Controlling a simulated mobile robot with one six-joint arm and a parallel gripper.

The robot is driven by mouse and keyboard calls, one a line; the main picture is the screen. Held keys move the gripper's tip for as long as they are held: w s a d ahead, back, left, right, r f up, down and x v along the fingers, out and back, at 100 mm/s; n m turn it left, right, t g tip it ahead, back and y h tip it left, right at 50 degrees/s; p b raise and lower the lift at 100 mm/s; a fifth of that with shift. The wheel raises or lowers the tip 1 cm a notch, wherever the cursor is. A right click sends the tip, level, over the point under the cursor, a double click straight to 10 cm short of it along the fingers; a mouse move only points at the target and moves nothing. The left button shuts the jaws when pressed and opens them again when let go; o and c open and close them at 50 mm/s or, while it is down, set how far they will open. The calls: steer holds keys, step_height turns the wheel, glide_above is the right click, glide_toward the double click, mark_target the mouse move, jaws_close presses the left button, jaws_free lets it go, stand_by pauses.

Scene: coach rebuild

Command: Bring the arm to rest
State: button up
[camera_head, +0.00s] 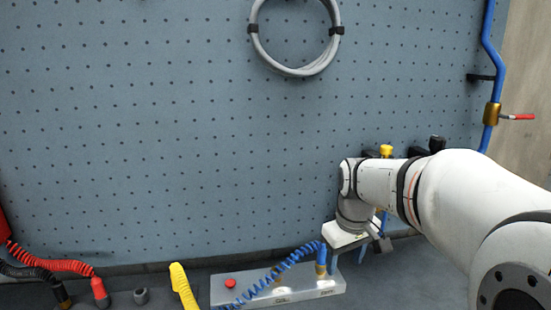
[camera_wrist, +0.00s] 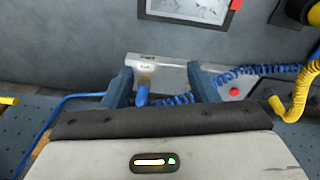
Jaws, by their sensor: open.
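My gripper (camera_head: 349,258) points down just right of the metal block's right end in the head view, low in front of the pegboard. In the wrist view my gripper (camera_wrist: 160,76) is open, its two blue-grey fingers apart. A blue hose plug on a brass fitting (camera_wrist: 143,88) shows between the fingers, with nothing visibly gripped. The same plug (camera_head: 321,262) stands upright on the metal block (camera_head: 308,293) in the head view. A blue coiled hose (camera_head: 268,281) runs left from it. My white arm reaches in from the right.
A red button (camera_head: 230,283) is on the block's left. A yellow handle (camera_head: 181,281) and red plug (camera_head: 99,288) stand further left. A valve with a red lever (camera_head: 517,117) is on a blue pipe at upper right. A grey cable coil (camera_head: 326,55) hangs above.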

steer(key=s+f+m, duration=0.2)
steer(key=s, duration=0.6)
steer(key=s+f+m+t, duration=0.1)
steer(key=s+f+m, duration=0.1)
steer(key=s, duration=0.7)
steer(key=shift+f+m, duration=0.2)
steer(key=shift+m, duration=0.1)
steer(key=shift+c, duration=0.3)
